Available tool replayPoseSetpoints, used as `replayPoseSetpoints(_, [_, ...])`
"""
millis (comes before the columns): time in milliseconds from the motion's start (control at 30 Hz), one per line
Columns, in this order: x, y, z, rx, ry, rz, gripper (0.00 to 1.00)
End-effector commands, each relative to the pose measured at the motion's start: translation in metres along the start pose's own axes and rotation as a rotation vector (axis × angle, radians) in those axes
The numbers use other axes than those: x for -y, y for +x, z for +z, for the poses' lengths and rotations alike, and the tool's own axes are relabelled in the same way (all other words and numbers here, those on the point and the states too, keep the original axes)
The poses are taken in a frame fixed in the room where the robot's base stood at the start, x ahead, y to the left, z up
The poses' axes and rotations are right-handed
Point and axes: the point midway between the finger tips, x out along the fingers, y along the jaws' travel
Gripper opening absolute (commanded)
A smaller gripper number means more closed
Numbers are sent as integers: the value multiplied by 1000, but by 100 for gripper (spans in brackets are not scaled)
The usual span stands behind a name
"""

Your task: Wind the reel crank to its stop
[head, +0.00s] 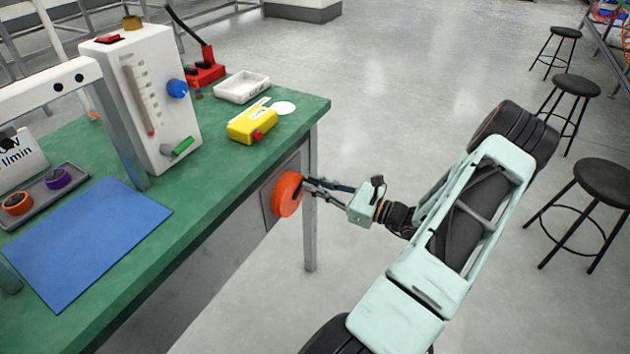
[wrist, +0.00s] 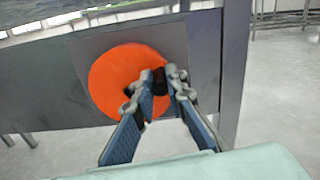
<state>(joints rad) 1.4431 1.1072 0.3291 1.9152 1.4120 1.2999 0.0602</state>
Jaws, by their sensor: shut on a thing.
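The reel is an orange disc (head: 287,194) on a grey plate at the front side of the green bench, near its right end. It also shows in the wrist view (wrist: 112,80). A dark crank knob (wrist: 159,76) stands out from the disc's right part. My gripper (head: 308,188) reaches it from the right, its fingers level with the disc. In the wrist view my gripper (wrist: 160,84) has a fingertip on either side of the knob and is shut on it. The fingers partly hide the knob and the disc's lower right.
The green bench top (head: 225,150) holds a white flow-meter box (head: 150,105), a yellow device (head: 252,123), a white tray (head: 242,87) and a blue mat (head: 85,240). A bench leg (head: 310,215) stands close to the reel. Black stools (head: 604,185) stand at right.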

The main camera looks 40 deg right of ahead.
Motion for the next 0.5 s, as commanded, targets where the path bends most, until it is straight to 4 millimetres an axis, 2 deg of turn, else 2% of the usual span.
replayPoseSetpoints(500, [2, 0, -16, -1, 351, 0, 0])
